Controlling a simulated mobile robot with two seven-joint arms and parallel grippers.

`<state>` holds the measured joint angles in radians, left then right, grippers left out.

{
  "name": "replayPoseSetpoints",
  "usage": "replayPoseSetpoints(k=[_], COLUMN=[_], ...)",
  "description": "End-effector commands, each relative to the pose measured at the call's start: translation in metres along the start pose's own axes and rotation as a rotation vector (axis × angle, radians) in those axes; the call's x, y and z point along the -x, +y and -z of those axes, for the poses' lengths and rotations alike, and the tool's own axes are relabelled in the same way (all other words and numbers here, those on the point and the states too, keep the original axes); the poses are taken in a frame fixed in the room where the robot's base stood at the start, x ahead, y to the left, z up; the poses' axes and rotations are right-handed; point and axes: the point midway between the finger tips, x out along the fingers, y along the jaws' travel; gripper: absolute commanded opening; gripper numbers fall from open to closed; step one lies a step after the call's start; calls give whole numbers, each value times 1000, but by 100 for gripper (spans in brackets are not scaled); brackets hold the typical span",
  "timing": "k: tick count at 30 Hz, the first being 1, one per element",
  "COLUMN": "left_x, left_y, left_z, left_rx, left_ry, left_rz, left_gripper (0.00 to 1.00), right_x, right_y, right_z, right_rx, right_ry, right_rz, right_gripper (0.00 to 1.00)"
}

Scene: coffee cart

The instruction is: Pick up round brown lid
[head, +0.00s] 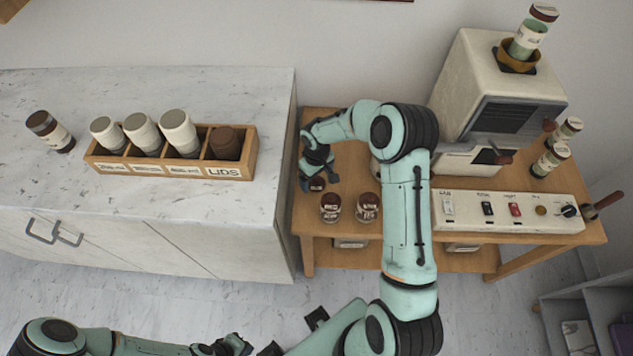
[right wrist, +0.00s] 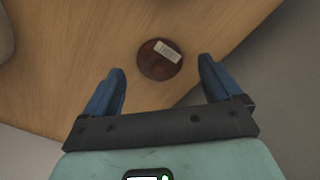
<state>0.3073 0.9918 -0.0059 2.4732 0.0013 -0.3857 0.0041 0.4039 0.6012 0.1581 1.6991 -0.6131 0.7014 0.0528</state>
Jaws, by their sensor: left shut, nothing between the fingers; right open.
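A round brown lid (right wrist: 158,68) with a small pale label lies flat on the wooden cart top (right wrist: 95,42). In the head view the lid (head: 316,185) shows just below my right gripper (head: 319,178). In the right wrist view my right gripper (right wrist: 163,68) is open, with its blue fingers on either side of the lid's near part and nothing held. I cannot tell the exact height of the fingers above the lid. My left gripper (head: 235,346) is shut and empty at the bottom of the head view, far from the cart.
Two brown-topped jars (head: 330,207) (head: 368,207) stand close to the lid's right. The coffee machine (head: 500,95) and switch panel (head: 508,211) are further right. A wooden box (head: 180,170) with cups and brown lids sits on the marble counter (head: 215,203) at left.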

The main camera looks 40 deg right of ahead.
Motion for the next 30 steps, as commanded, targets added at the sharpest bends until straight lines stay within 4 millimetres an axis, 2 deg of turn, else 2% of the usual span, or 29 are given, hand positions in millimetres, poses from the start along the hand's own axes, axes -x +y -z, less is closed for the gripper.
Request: replayPoseSetpoints(k=[4, 11, 12, 17, 18, 30], left_x=[1, 0, 0, 0, 0, 1], left_y=[0, 0, 0, 0, 0, 0], left_z=[0, 0, 0, 0, 0, 0], left_rx=[0, 0, 0, 0, 0, 0], left_ry=[1, 1, 1, 1, 1, 1], left_rz=[0, 0, 0, 0, 0, 0], left_gripper=[0, 0, 0, 0, 0, 0], right_x=[-16, -18, -18, -18, -18, -16], right_y=[0, 1, 1, 1, 1, 1], right_z=[0, 0, 0, 0, 0, 1], right_rx=[-1, -1, -1, -1, -1, -1], right_ry=[-1, 1, 1, 1, 1, 2], right_rz=[0, -1, -1, -1, -1, -1], right_gripper=[91, 91, 88, 36, 31, 31])
